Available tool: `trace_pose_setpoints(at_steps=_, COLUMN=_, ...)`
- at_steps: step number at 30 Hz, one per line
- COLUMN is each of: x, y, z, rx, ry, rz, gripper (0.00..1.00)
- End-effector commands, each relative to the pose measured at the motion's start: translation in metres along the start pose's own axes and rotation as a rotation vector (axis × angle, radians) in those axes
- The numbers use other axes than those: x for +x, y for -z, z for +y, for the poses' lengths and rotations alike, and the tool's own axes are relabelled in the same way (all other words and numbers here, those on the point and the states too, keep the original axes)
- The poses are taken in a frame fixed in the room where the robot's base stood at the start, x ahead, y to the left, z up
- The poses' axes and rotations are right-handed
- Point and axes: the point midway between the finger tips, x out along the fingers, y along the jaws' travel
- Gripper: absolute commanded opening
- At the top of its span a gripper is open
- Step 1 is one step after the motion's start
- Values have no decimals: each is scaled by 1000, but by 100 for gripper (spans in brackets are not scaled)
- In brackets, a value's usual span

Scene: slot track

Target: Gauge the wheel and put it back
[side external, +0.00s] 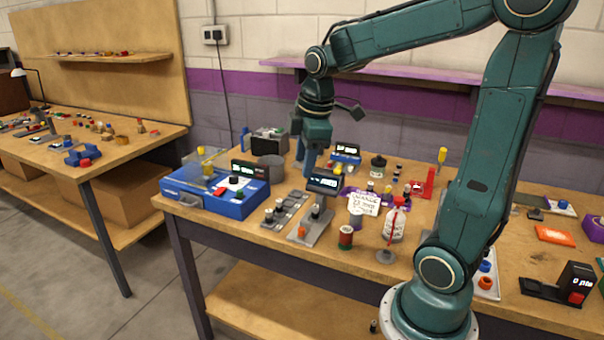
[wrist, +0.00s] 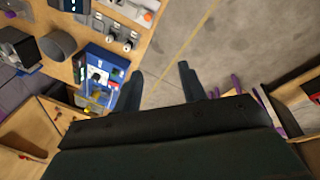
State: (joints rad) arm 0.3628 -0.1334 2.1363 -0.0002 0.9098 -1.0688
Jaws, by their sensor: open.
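A grey slot track (side external: 289,208) lies near the table's front edge, with small dark-and-pale wheels (side external: 279,206) standing in its front part. The wrist view also shows the track (wrist: 108,38) at the top. I cannot tell which wheel is the task's. My gripper (side external: 305,158) is above the table, behind the track and gauge. In the wrist view its fingers (wrist: 162,85) are apart with nothing between them.
A blue machine (side external: 215,190) stands left of the track and a grey cup (side external: 271,167) behind it. A red-and-green spool (side external: 346,237), a handwritten sign (side external: 362,203) and several small items crowd the right. Bare wood lies along the front edge.

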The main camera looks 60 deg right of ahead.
Motion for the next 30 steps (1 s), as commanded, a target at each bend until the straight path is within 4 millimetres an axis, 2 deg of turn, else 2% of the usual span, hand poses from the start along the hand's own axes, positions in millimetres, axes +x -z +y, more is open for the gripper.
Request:
trace_pose_setpoints(at_steps=3, x=-18, y=5, z=-30, rx=108, ry=-31, rz=40, gripper=41)
trace_pose_setpoints(at_steps=9, x=-38, y=6, z=-76, rx=304, ry=-58, rz=115, gripper=41)
trace_pose_setpoints(at_steps=18, x=-51, y=-6, z=-136, rx=584, ry=-48, rz=239, gripper=41)
trace_pose_setpoints(at_steps=24, x=-52, y=-13, z=-156, rx=694, ry=-28, rz=286, gripper=41)
trace_pose_setpoints(at_steps=30, x=-51, y=-15, z=-160, rx=723, ry=-22, rz=294, gripper=41)
